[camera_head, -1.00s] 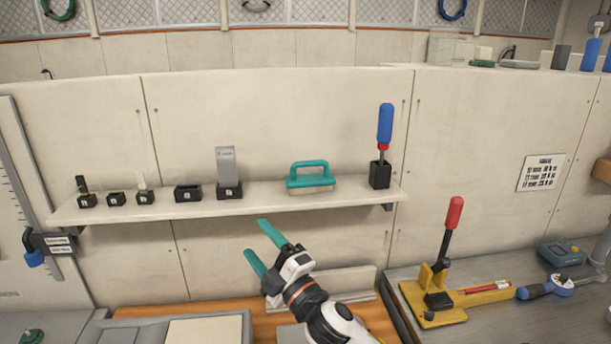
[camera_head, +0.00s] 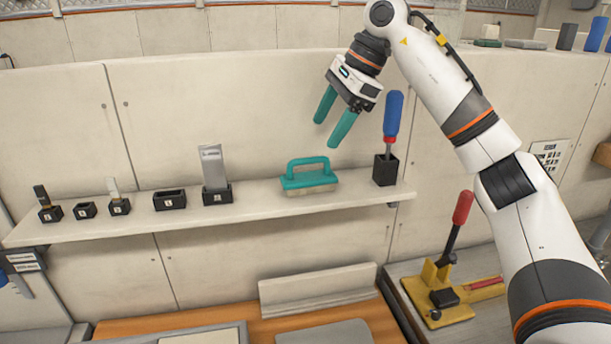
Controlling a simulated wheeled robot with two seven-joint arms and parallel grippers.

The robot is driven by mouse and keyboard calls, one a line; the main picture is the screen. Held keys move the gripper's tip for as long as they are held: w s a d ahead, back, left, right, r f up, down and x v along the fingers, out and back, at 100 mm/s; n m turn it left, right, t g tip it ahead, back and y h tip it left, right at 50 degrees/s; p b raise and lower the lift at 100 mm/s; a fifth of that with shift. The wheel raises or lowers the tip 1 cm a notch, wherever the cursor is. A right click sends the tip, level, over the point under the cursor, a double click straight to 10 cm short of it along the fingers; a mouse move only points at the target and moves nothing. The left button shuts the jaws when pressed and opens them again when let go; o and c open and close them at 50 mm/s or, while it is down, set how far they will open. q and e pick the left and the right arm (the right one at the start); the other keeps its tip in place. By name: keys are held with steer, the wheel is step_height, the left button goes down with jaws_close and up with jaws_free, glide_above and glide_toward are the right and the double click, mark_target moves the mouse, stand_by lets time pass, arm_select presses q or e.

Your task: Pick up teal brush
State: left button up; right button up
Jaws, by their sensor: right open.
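The teal brush (camera_head: 309,178) lies on the wall shelf, bristles down, with its loop handle on top. It is right of the middle of the shelf (camera_head: 262,207). My right gripper (camera_head: 328,131) is above the brush and slightly to its right. Its two teal fingers are apart, point down and a little left, and hold nothing. There is a clear gap between the fingertips and the brush handle. My left gripper is not in view.
A blue-handled tool (camera_head: 392,122) stands upright in a black holder just right of the brush. A grey block (camera_head: 213,168) stands in a holder to the left, with several small black holders beyond. A red-handled yellow clamp (camera_head: 441,285) stands on the lower right bench.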

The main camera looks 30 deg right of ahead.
mark_target(309, 162)
steer(key=p+x, duration=0.2)
steer(key=x, duration=0.4)
steer(key=shift+d+f, duration=0.1)
steer(key=shift+f, duration=0.35)
steer(key=p+x, duration=0.2)
steer(key=x, duration=0.1)
steer(key=shift+a+f+p, duration=0.3)
steer(key=shift+w+a+f, duration=0.1)
steer(key=shift+w+f, duration=0.1)
steer(key=shift+f, duration=0.3)
steer(key=c, duration=1.1)
steer(key=shift+r, duration=0.15)
